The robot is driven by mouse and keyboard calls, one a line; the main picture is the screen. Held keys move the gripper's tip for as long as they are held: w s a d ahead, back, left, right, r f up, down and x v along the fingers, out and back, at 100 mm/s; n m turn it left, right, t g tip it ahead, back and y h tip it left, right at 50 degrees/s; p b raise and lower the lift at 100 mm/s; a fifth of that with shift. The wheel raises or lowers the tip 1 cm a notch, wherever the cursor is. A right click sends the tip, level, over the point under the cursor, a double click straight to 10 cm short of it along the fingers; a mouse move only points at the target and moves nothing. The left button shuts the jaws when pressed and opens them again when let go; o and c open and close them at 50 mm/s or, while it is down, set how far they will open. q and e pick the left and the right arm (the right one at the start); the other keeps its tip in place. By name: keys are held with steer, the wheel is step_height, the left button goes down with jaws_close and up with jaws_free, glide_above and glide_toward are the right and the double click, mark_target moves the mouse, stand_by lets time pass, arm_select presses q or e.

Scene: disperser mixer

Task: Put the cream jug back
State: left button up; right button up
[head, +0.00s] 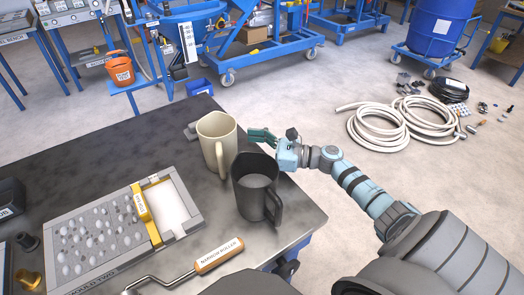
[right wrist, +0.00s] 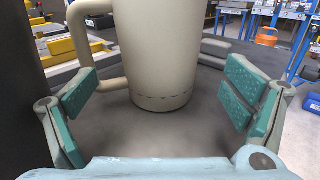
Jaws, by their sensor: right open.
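The cream jug (head: 214,136) stands upright on the dark table near its far right edge, with its handle towards the front. A dark grey jug (head: 250,192) stands just in front of it and to its right. My right gripper (head: 255,136) is open and empty at the table's right edge, its green-padded fingers pointing at the cream jug. In the right wrist view the cream jug (right wrist: 165,50) stands ahead, between the spread fingers (right wrist: 163,82), with its handle on the left. My left gripper is not in view.
A mould tray (head: 80,262) with a yellow-handled piece (head: 146,214) lies on the table's left part. Small grey bars (head: 193,130) lie behind the cream jug. Coiled hoses (head: 400,124) lie on the floor.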

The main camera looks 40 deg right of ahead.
steer(key=v, duration=0.5)
stand_by(0.4)
